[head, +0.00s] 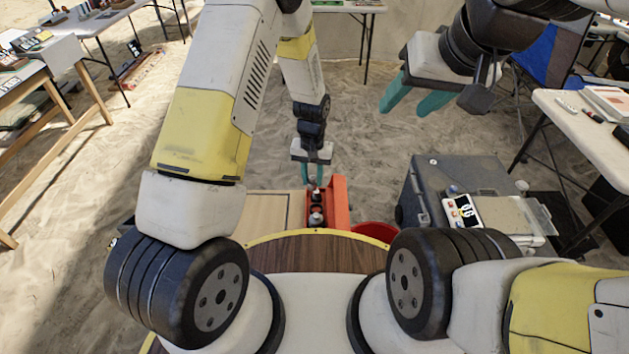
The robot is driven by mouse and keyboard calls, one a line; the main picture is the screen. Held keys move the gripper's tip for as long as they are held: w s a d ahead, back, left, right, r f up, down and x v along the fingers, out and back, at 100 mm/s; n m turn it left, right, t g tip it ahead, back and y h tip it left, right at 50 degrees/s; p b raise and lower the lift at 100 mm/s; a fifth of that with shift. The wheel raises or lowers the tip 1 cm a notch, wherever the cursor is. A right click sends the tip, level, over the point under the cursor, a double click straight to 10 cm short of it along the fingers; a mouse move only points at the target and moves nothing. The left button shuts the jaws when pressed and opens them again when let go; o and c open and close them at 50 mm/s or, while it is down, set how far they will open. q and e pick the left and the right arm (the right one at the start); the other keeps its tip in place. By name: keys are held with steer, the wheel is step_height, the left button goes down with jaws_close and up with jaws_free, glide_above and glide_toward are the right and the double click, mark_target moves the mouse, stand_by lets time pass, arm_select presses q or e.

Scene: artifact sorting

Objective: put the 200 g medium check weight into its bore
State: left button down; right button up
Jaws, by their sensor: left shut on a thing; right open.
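My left gripper (312,181) reaches down from the top centre with its teal fingers over a narrow orange-red box (338,205). It is shut on a small metallic weight (313,187), mostly hidden by the fingers. Whether this is the 200 g one cannot be read. In the box, below the gripper, stands a silvery knobbed weight (316,219). The bores cannot be made out clearly at this size. My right gripper (413,97) is open and empty, high at the upper right, well away from the box.
A light wooden board (255,212) lies left of the orange-red box, and a red round container (377,231) lies to its right. Further right, a grey case (425,180) carries a scale with a display (462,210). Tables with items stand at both sides on sand.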

mark_target(316, 188)
arm_select(q)
steer(key=f, duration=0.2)
steer(key=d+f, duration=0.1)
steer(key=f, duration=0.2)
steer(key=shift+w+d, duration=0.1)
steer(key=shift+f, duration=2.25)
steer(key=shift+f, duration=0.1)
steer(key=shift+f, duration=0.5)
steer(key=c, duration=1.1)
jaws_free()
